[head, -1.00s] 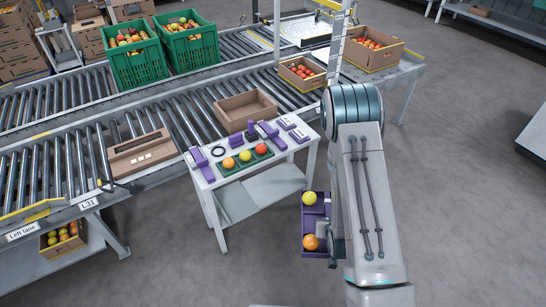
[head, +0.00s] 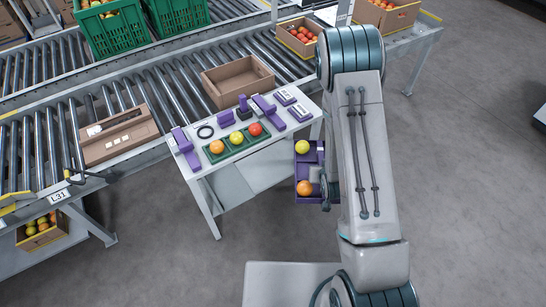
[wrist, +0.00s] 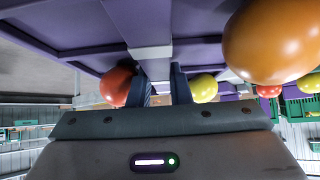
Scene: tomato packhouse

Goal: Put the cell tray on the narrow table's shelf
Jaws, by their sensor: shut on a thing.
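The purple cell tray (head: 298,174) hangs right of the narrow table, holding a yellow tomato (head: 302,147) and an orange tomato (head: 304,188). That view also shows a red tomato beside the fingers. In the head view my arm hides part of the tray's right side and most of the gripper. The narrow table (head: 283,132) has a pale lower shelf (head: 226,188); its visible part looks empty.
The table top carries a green tray of three tomatoes (head: 236,139), several purple items and a black ring (head: 205,131). A roller conveyor (head: 170,95) with cardboard boxes runs behind it. The table's front leg (head: 205,208) stands at the left. Floor in front is clear.

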